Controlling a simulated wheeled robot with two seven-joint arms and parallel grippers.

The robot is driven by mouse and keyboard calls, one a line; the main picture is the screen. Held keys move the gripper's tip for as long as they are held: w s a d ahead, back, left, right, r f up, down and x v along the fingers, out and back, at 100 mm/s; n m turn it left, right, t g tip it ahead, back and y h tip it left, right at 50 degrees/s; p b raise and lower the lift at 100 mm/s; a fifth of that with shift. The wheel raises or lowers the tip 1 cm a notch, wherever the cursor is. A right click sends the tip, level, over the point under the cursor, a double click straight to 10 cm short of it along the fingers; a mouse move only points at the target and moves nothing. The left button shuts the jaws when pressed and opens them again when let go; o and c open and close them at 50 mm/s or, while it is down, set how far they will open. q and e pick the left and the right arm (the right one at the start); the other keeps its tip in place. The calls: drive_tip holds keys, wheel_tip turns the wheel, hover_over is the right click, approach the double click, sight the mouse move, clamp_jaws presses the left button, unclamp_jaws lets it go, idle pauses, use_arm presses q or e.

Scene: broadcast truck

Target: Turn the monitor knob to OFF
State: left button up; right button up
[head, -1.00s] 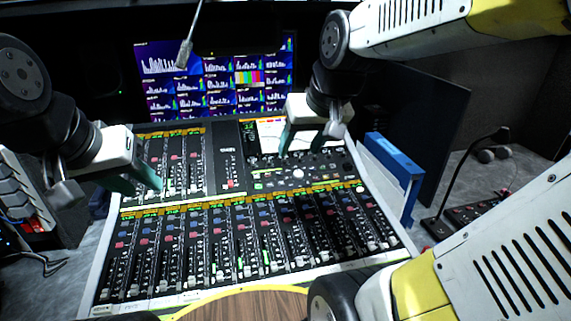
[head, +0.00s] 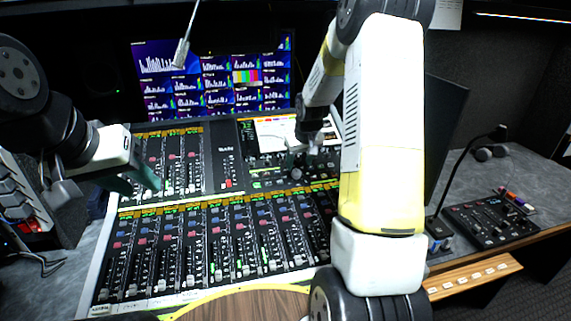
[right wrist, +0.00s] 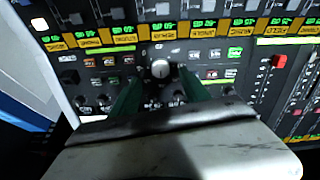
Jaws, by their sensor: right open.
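A round pale knob (head: 297,173) stands on the mixing console's upper right panel in the head view. In the right wrist view a round silver knob (right wrist: 160,69) with a pointer mark lies between my green fingertips. My right gripper (right wrist: 160,83) is open, one finger on each side of the knob; whether they touch it I cannot tell. In the head view my right gripper (head: 311,150) is seen edge-on above that panel, fingertips partly hidden. My left gripper (head: 142,182) appears open and empty above the console's left side. The knob's position labels are too small to read.
The mixing console (head: 225,295) is dense with faders and buttons. A screen wall (head: 215,75) stands behind it. A gooseneck microphone (head: 462,165) and a small control box (head: 490,222) are at right. My right forearm hides the console's right part.

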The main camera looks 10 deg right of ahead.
sight(297, 173)
drive_tip(key=x, duration=0.6)
clamp_jaws()
